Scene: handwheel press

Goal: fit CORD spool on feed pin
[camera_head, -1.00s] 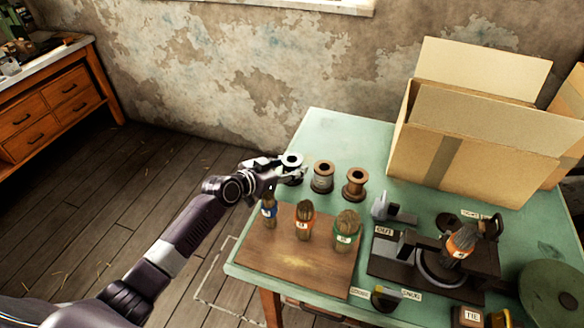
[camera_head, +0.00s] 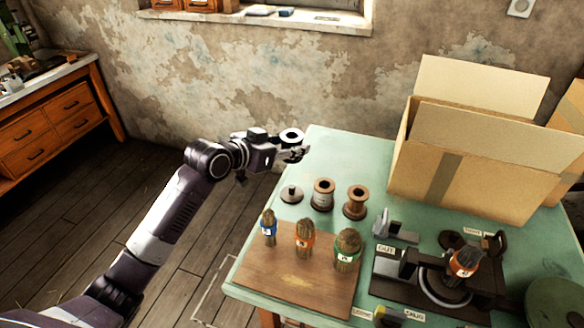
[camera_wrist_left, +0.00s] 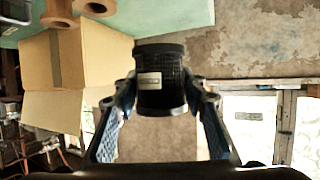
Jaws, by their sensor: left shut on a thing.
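My left gripper (camera_head: 291,150) is shut on a black spool (camera_wrist_left: 161,78), held in the air above the back-left of the green table. The spool shows a pale top ring with a dark hole in the head view (camera_head: 291,136). In the left wrist view it sits between both fingers, with a white label too small to read. Below it on the table is a small grey disc with a short upright pin (camera_head: 291,194), empty. I cannot tell whether this is the feed pin. A grey-wound spool (camera_head: 322,196) and a brown spool (camera_head: 355,203) stand beside it. My right gripper is not in view.
A wooden board (camera_head: 290,280) with several bristle bundles lies in front. A dark press-like device (camera_head: 430,275) with an orange-banded bundle stands to the right. An open cardboard box (camera_head: 470,150) fills the back right. A round green disc (camera_head: 555,295) is at the lower right.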

